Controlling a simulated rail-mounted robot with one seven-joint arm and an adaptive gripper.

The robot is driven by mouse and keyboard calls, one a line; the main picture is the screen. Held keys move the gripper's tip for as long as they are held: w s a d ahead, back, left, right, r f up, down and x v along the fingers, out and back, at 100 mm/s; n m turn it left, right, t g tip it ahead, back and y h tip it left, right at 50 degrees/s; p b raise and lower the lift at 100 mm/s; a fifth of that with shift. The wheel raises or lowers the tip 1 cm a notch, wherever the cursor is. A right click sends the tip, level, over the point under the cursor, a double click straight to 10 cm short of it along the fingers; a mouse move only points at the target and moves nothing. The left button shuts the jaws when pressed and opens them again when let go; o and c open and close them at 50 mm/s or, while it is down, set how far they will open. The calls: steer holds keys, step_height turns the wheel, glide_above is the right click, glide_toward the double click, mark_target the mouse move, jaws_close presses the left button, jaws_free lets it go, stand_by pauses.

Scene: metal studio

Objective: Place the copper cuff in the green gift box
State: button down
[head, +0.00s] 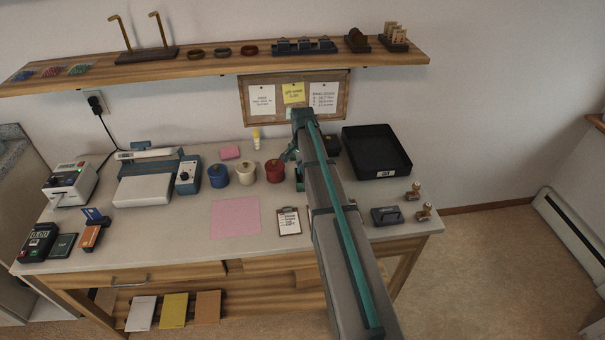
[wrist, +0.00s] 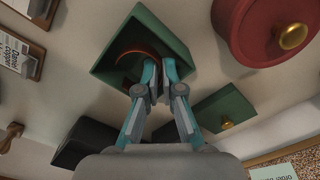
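The green gift box (wrist: 166,28) stands open below my gripper in the wrist view. The copper cuff (wrist: 128,53) shows as a curved brown band inside the box's outline, running up to the fingertips. It appears pinched between them, and part of it is hidden by the fingers. Whether it touches the box floor cannot be seen. A green lid (wrist: 226,111) with a gold knob lies beside the box. In the head view my arm hides the cuff and most of the box area.
A red lidded pot (head: 275,171) stands close to the box, with cream and blue pots to its left. A black tray (head: 376,151) is at the right rear. A clipboard (head: 288,222) and pink sheet (head: 236,217) lie in front. A shelf (head: 220,64) overhangs the bench.

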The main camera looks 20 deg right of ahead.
steer(key=shift+f+p, duration=0.7)
steer(key=shift+f, duration=0.85)
steer(key=shift+f, duration=0.15)
steer(key=c, duration=1.6)
jaws_free()
step_height(320, 180, up, 12)
steer(key=b, duration=0.3)
steer(key=shift+r+b, duration=0.2)
steer(key=shift+b, duration=0.1)
